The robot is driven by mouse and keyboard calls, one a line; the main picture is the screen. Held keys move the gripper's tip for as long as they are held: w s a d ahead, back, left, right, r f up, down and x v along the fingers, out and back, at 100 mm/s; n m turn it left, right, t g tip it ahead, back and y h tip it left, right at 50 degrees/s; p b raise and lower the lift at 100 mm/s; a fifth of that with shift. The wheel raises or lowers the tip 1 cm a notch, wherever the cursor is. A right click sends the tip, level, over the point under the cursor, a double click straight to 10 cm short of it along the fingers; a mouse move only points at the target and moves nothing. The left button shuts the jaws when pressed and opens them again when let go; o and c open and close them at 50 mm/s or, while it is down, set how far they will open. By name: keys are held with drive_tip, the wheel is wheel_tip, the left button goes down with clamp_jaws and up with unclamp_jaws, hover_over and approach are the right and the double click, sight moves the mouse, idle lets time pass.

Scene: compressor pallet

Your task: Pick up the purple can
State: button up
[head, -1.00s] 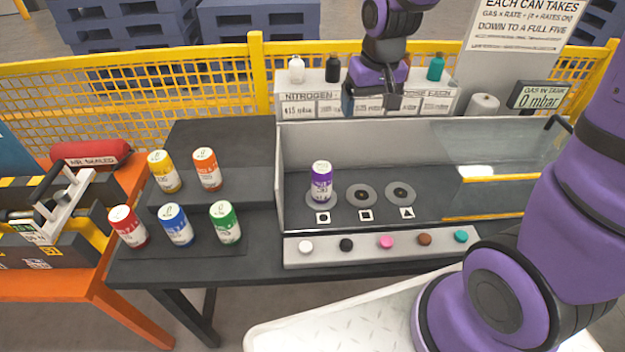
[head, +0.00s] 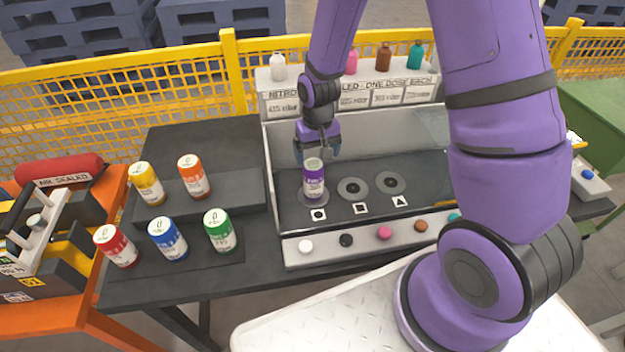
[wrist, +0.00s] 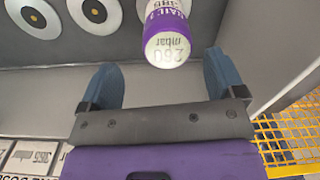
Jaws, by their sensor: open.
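The purple can (head: 314,180) stands upright on the leftmost round pad, above the circle mark, inside the long grey station. My gripper (head: 318,153) is just behind and above the can in the head view. In the wrist view the can (wrist: 168,30) shows its white top marked "260 mbar". My open fingers (wrist: 165,80) sit either side of the can's line, a little short of it, with nothing between them.
Two empty round pads (head: 353,189) lie right of the can. A row of coloured buttons (head: 345,240) runs along the front. Yellow, orange, red, blue and green cans (head: 168,232) stand on the left. A low clear wall and a bottle shelf (head: 400,95) stand behind.

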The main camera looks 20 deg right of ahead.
sight(314, 164)
drive_tip(key=shift+w+a+f, duration=0.1)
drive_tip(key=shift+a+f, duration=0.1)
drive_tip(key=shift+f, duration=1.5)
drive_tip(key=shift+a+f, duration=0.2)
drive_tip(key=shift+f, duration=1.45)
drive_tip(key=c, duration=1.3)
drive_tip(key=shift+r, duration=0.1)
